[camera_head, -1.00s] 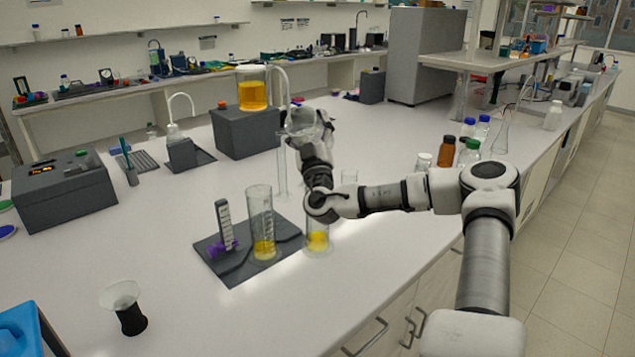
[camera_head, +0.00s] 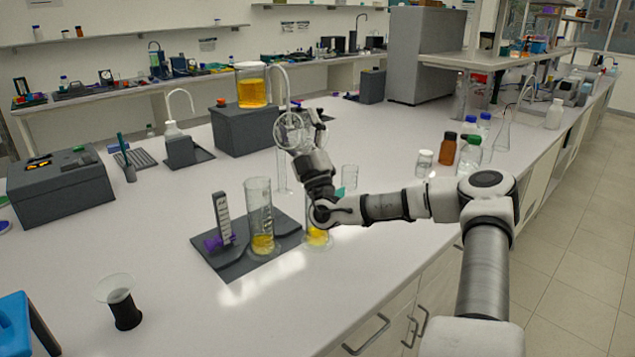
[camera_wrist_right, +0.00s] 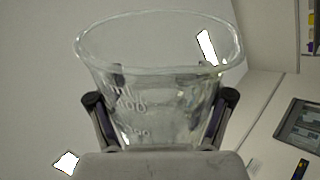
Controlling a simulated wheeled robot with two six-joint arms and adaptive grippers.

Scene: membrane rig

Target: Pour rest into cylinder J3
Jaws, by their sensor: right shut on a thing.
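My right gripper (camera_head: 312,128) is shut on a clear glass beaker (camera_head: 291,128), raised above the bench and tilted with its round mouth towards the head camera. In the right wrist view the beaker (camera_wrist_right: 160,85) sits between both fingers and looks clear, with no liquid I can make out. A tall cylinder (camera_head: 259,205) with yellow liquid at its bottom stands on a dark mat. Another cylinder (camera_head: 317,237) with yellow liquid stands right of it, partly hidden by my arm. A slim clear cylinder (camera_head: 282,172) stands below the held beaker. No J3 label is readable. My left gripper is out of view.
A beaker of amber liquid (camera_head: 252,87) stands on a grey block (camera_head: 245,132) behind. Bottles (camera_head: 446,149) and a small clear beaker (camera_head: 349,176) stand to the right. A dark-based funnel-like cup (camera_head: 124,307) is front left.

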